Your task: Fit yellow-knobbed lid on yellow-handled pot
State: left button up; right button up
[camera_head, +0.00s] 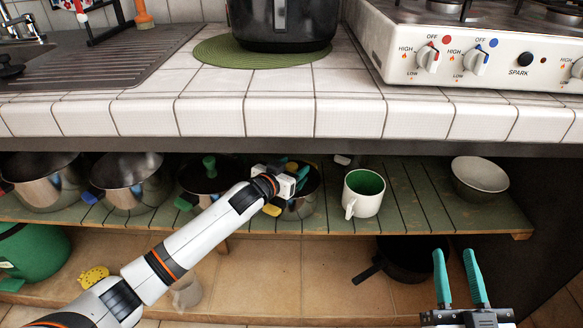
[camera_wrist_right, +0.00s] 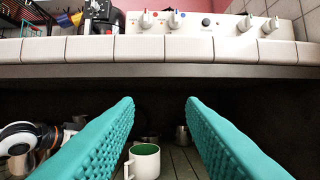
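The yellow-handled pot (camera_head: 307,206) is on the green slatted shelf, and its yellow handle (camera_head: 272,210) shows at its left side. My left gripper (camera_head: 296,168) is at this pot, over its near rim. Its wrist hides most of the pot's top and most of the fingers, so I cannot tell whether it is open or holds anything. I cannot make out the yellow-knobbed lid. My right gripper (camera_head: 456,252) is open and empty, low in front of the shelf at the right. Its two teal fingers stand wide apart in the right wrist view (camera_wrist_right: 160,100).
Pots with blue (camera_head: 125,180) and green (camera_head: 203,180) handles stand left on the shelf. A white mug (camera_head: 363,194) and a bowl (camera_head: 480,179) stand to the right. The tiled counter edge (camera_head: 290,117) overhangs. A dark pan (camera_head: 408,262) and a yellow item (camera_head: 93,276) lie below.

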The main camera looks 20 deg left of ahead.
pick_arm(q)
jog(key=shift+s, duration=0.2)
jog(key=p+v, duration=0.1)
jog(key=v, duration=0.3)
jog(key=shift+s+a+r+p, duration=0.15)
jog(key=shift+s+p, duration=0.15)
jog(key=shift+p, duration=0.1)
jog(key=p+v, duration=0.1)
jog(key=v, duration=0.5)
jog(key=shift+s+a+p, duration=0.15)
jog(key=shift+s+p, duration=0.15)
jog(key=shift+s, duration=0.15)
pick_arm(e)
notch_tip(320, 180, down, 12)
jog(key=s+d+g+h, duration=0.2)
jog(key=g, duration=0.6)
jog(key=shift+d+g+h, duration=0.2)
jog(key=shift+g+h, duration=0.2)
jog(key=shift+s, duration=0.1)
